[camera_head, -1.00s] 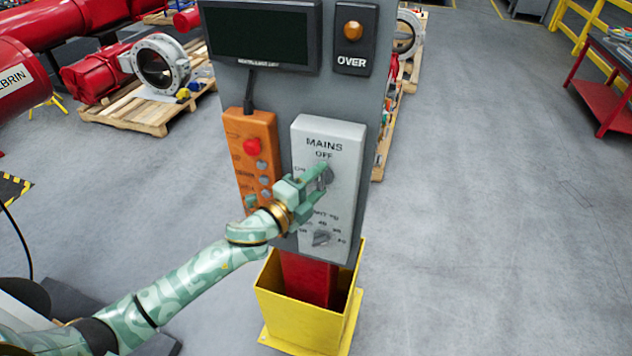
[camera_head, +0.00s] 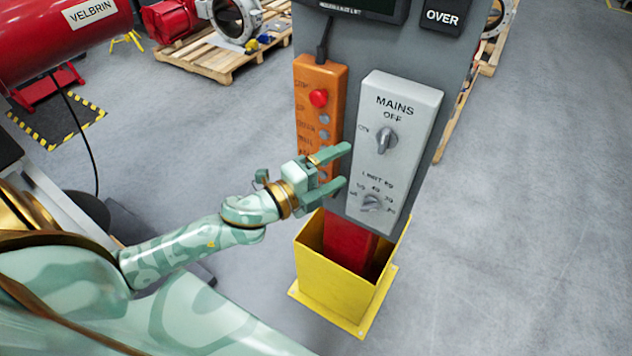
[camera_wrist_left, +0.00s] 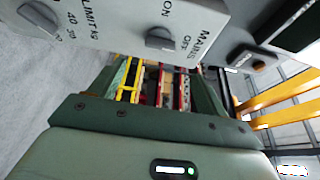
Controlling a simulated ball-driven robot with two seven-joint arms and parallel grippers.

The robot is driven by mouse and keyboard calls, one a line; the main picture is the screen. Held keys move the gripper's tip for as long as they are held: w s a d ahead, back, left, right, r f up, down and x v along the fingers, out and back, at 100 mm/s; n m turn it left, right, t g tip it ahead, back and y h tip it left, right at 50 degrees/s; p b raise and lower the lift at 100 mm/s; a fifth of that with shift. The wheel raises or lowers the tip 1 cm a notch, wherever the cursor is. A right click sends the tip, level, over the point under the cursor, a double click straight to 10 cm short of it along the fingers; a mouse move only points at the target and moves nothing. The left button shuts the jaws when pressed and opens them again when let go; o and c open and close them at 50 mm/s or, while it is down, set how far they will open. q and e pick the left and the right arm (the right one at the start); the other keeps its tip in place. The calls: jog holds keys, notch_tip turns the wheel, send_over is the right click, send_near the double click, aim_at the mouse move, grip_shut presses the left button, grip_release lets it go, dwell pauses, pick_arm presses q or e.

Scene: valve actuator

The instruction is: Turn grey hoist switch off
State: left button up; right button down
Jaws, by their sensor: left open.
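The grey switch box (camera_head: 409,110) marked MAINS is on the front of a dark grey panel. Its upper knob (camera_head: 387,142) stands upright in the head view, lined up with the OFF mark above it; ON is to its left. This knob also shows in the left wrist view (camera_wrist_left: 162,38), its long side towards OFF. My left gripper (camera_head: 345,166) is open and empty, left of and below the knob and apart from it, in front of the box's left edge. Its spread fingers show in the left wrist view (camera_wrist_left: 155,97). My right gripper is not in view.
A lower LIMIT KG knob (camera_head: 372,203) is on the same box. An orange pendant (camera_head: 319,78) with a red button hangs to the left, partly hidden by my gripper. A yellow guard (camera_head: 333,288) surrounds the red post below. The floor to the right is clear.

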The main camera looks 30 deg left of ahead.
pick_arm(q)
jog(key=b+v, duration=0.1)
jog(key=v, duration=0.3)
jog(key=shift+s+a, duration=0.2)
jog(key=shift+s, duration=0.2)
jog(key=a+f+n+g+y+b, duration=0.15)
jog(key=a+f+n, duration=0.25)
jog(key=f, duration=0.5)
jog(key=a+f+n+g+y, duration=0.1)
jog(key=a+f+n+y, duration=0.3)
jog(key=f, duration=0.6)
jog(key=s+a+f+n+g+y+b, duration=0.1)
jog(key=s+a+f+n+g+b, duration=0.2)
jog(key=f, duration=0.8)
jog(key=s+a+f+n+g+y+b, duration=0.15)
jog(key=s+a+f, duration=0.3)
jog(key=f, duration=0.55)
jog(key=s+d+f+n+g+b, duration=0.3)
jog(key=s+f+n+g+b, duration=0.3)
jog(key=s+f, duration=1.55)
jog(key=s+d+f+g+b, duration=0.2)
jog(key=s+d+f+b, duration=0.5)
jog(key=d+f, duration=0.2)
jog(key=shift+d+f+n+g+h, duration=0.15)
jog(key=shift+f+n+g+h, duration=0.15)
jog(key=shift+f+n, duration=0.2)
